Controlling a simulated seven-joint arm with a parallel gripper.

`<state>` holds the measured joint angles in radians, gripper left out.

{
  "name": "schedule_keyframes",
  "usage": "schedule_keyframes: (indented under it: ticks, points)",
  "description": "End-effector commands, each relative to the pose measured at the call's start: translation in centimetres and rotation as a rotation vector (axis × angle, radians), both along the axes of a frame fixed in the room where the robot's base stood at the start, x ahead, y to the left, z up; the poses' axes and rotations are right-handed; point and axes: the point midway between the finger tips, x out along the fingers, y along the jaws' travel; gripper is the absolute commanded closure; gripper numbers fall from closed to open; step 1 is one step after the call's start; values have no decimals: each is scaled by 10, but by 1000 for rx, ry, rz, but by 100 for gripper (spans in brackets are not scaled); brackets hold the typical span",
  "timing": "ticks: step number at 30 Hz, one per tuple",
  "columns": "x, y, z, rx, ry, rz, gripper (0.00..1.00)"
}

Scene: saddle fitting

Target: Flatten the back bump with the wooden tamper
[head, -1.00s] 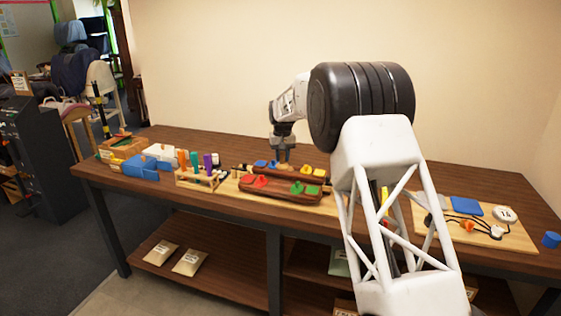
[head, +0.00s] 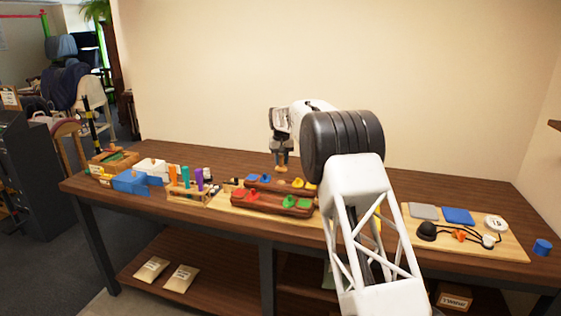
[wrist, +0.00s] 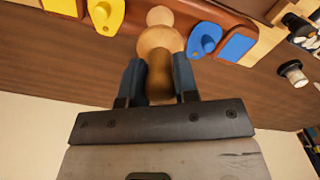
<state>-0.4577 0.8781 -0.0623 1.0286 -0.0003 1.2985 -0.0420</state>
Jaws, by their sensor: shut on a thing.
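My gripper (wrist: 159,64) is shut on the wooden tamper (wrist: 160,42), with one dark finger on each side of its handle. The tamper is pale turned wood with a wide round part beyond the fingers. A narrower rounded wooden part shows past it; I cannot tell whether that is tamper or bump. In the head view my gripper (head: 281,160) is above and behind the back dark-red block (head: 276,187). This block carries blue pieces (head: 258,178) and yellow pieces (head: 304,184). The back bump is not clearly visible. Contact between tamper and block cannot be made out.
The front block (head: 271,206) carries red and green pieces. A rack of coloured pegs (head: 190,190) and a blue box (head: 137,181) stand left. A board with cables and pads (head: 470,243) lies right. The table behind the blocks is mostly clear.

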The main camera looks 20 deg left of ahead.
Motion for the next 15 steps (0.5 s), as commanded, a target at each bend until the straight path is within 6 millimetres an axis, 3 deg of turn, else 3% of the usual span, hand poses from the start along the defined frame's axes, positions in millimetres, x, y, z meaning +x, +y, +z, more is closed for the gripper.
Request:
schedule_keyframes:
  ticks: [15]
  points:
    - [0,0,-7,0,-1,0,89]
